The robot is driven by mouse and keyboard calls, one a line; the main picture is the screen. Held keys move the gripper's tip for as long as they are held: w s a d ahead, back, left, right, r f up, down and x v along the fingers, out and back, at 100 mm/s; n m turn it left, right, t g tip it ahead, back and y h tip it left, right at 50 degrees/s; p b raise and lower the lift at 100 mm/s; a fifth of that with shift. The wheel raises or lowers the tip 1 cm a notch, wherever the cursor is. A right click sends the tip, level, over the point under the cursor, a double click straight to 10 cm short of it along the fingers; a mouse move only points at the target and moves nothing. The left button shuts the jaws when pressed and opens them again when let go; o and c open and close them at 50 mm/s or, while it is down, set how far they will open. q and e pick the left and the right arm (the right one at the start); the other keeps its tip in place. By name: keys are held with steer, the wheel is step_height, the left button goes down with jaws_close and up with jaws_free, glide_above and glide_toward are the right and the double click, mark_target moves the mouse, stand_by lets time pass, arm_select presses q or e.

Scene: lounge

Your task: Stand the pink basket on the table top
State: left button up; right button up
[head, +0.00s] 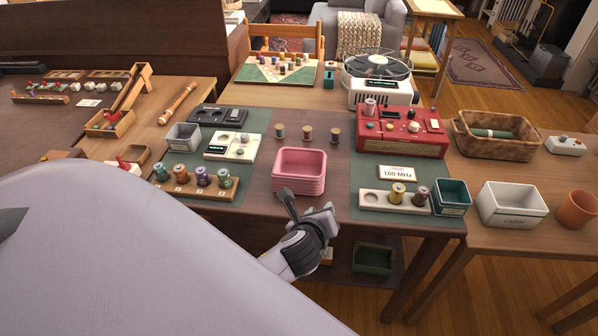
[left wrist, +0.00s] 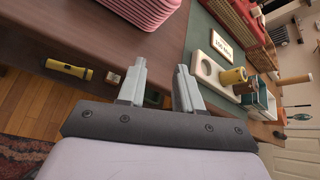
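The pink basket (head: 299,172), open-topped with ribbed sides, stands upright on the dark brown table top (head: 318,116), near its front edge between two green mats. Its inside looks empty. Part of its side shows at the top of the left wrist view (left wrist: 140,10). My left gripper (head: 310,202) is just in front of the basket, by the table's front edge, apart from it. In the left wrist view its two fingers (left wrist: 162,72) are spread with nothing between them. My right gripper is not in view.
Spool racks (head: 196,182) stand left of the basket, and a white rack (head: 394,201), a teal box (head: 451,197) and a red radio (head: 402,130) stand right. Three spools (head: 307,134) stand behind it. A lower shelf holds a green tray (head: 374,259) and a yellow flashlight (left wrist: 68,69).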

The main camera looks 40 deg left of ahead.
arm_select(q)
steer(key=s+d+f+n+h, duration=0.3)
steer(key=s+n, duration=0.5)
steer(key=n, duration=0.3)
steer(key=s+d+f+n+h, duration=0.3)
steer(key=s+n, duration=0.6)
steer(key=n, duration=0.3)
steer(key=shift+d+f, duration=0.2)
steer(key=shift+f, duration=0.2)
